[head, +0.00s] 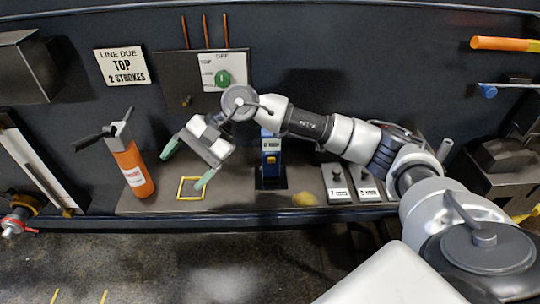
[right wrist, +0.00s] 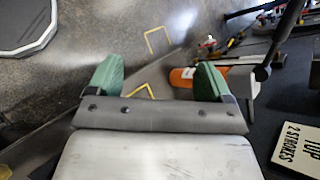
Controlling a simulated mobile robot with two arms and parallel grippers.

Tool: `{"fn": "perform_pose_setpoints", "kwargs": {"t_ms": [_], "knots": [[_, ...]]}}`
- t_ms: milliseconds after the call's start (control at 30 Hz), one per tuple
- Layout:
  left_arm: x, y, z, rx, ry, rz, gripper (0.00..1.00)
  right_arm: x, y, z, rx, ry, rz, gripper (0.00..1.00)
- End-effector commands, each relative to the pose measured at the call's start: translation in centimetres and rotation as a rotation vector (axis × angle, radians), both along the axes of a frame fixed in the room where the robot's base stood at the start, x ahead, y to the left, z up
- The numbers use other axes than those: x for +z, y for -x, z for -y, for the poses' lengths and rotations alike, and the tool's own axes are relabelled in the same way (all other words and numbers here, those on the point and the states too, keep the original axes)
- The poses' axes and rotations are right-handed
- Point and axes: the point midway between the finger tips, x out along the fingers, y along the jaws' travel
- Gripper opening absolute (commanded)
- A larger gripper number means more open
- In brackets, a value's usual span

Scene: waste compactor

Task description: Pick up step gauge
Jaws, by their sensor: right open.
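No part is clearly marked as the step gauge, so I cannot tell for certain which one it is. A blue block with a yellow label (head: 271,155) stands upright in a dark holder on the grey shelf (head: 240,200). Two grey plates with numbers and black knobs (head: 338,184) lie farther right on the shelf. My right gripper (head: 187,164) has its green fingers spread, with nothing between them. It is left of the blue block, above a yellow square outline (head: 190,188). In the right wrist view the open fingers (right wrist: 158,76) show too. My left gripper is not in view.
An orange cylinder with a black lever (head: 133,168) stands close left of my right gripper; it also shows in the right wrist view (right wrist: 182,78). A panel with a green knob (head: 223,78) is on the wall behind. A yellowish lump (head: 305,199) lies at the shelf's front.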

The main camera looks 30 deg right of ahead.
Motion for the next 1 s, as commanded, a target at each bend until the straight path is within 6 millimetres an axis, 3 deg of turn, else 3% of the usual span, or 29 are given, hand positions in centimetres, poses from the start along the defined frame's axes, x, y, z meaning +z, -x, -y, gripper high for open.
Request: {"fn": "perform_pose_setpoints", "kwargs": {"t_ms": [33, 200, 300, 400, 500, 733, 1000], "knots": [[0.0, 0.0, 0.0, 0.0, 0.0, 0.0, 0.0, 0.3, -1.1, 3.4, 0.051, 0.175, 0.08, 0.81], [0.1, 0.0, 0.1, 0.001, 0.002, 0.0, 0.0, 2.0, -2.6, 14.2, 0.204, 0.652, 0.166, 0.81], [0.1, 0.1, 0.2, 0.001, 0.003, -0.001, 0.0, 3.5, -2.6, 18.5, 0.252, 0.817, 0.149, 0.81], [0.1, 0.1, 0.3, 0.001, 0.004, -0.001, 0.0, 4.4, -2.3, 20.8, 0.277, 0.901, 0.126, 0.81], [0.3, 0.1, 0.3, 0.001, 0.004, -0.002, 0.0, 3.9, -2.1, 21.6, 0.288, 0.929, 0.113, 0.81], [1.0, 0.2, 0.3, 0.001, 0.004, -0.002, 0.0, 0.4, -2.1, 21.5, 0.29, 0.927, 0.112, 0.81], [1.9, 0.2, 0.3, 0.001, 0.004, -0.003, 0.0, -1.8, -1.9, 21.4, 0.289, 0.925, 0.114, 0.81]]}}
